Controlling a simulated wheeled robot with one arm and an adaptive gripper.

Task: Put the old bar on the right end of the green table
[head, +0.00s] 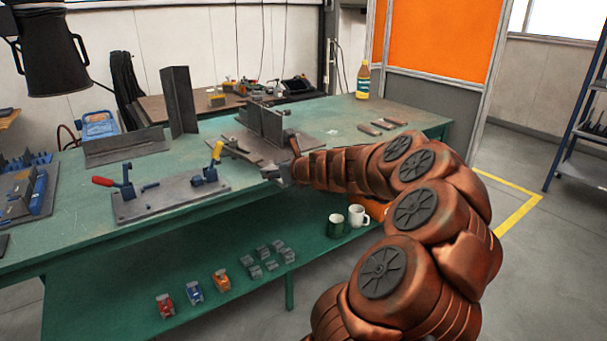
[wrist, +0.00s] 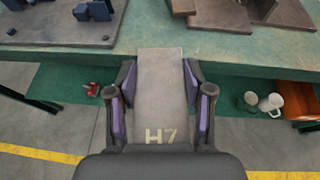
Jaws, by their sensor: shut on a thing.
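A flat grey-brown bar (wrist: 160,85) marked H7 lies lengthwise between the fingers of my gripper (wrist: 160,104) in the wrist view. My gripper is shut on the bar's sides, and the far end of the bar overlaps the table's front edge in that view. In the head view my gripper (head: 284,171) is at the front edge of the green table (head: 325,113), beside the middle fixture. My arm comes in from the lower right. The table's right end (head: 428,118) has bare green surface around several small flat bars (head: 383,126).
A fixture plate (head: 315,145) with upright plates stands just behind my gripper. A clamp plate (head: 165,200) is to the left. A yellow bottle (head: 363,80) stands at the back right. Mugs (head: 357,216) and small clamps (head: 222,280) are on the lower shelf.

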